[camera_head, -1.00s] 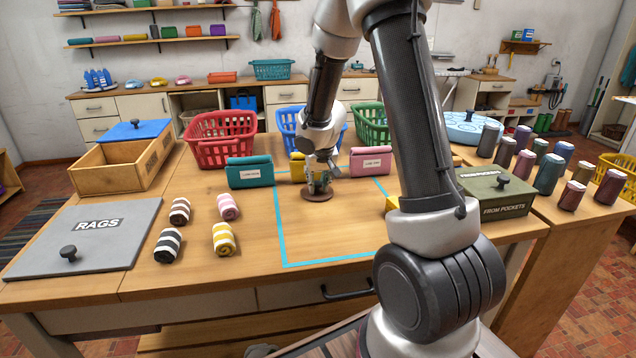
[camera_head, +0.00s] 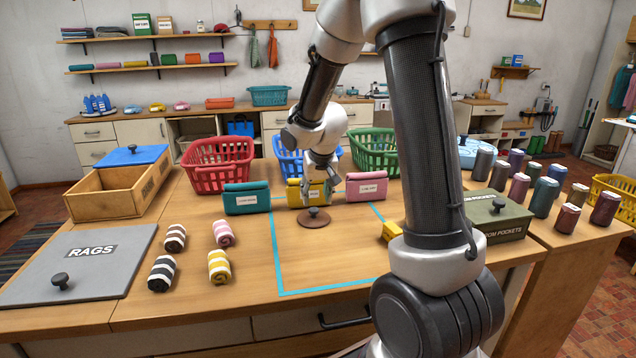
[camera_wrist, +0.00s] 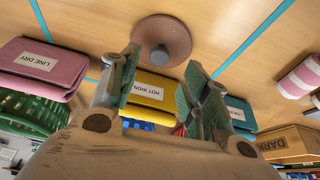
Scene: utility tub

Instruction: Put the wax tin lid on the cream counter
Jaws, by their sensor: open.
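The wax tin lid (camera_head: 314,218) is a brown disc with a dark knob. It lies flat, knob up, on the wooden table (camera_head: 330,262), at the back of a blue taped outline. In the wrist view the lid (camera_wrist: 160,35) is at the top centre, beyond the fingertips. My gripper (camera_head: 328,200) is just above and behind the lid. It also shows in the wrist view (camera_wrist: 158,76), with its fingers apart and nothing between them. A counter with cream fronts (camera_head: 145,133) runs along the back wall.
Teal (camera_head: 246,198), yellow (camera_head: 307,193) and pink (camera_head: 366,186) pouches stand close behind the lid. Red (camera_head: 217,163), blue and green baskets are behind them. Rolled cloths (camera_head: 219,266) lie left, a green box (camera_head: 492,216) right. The taped area in front is clear.

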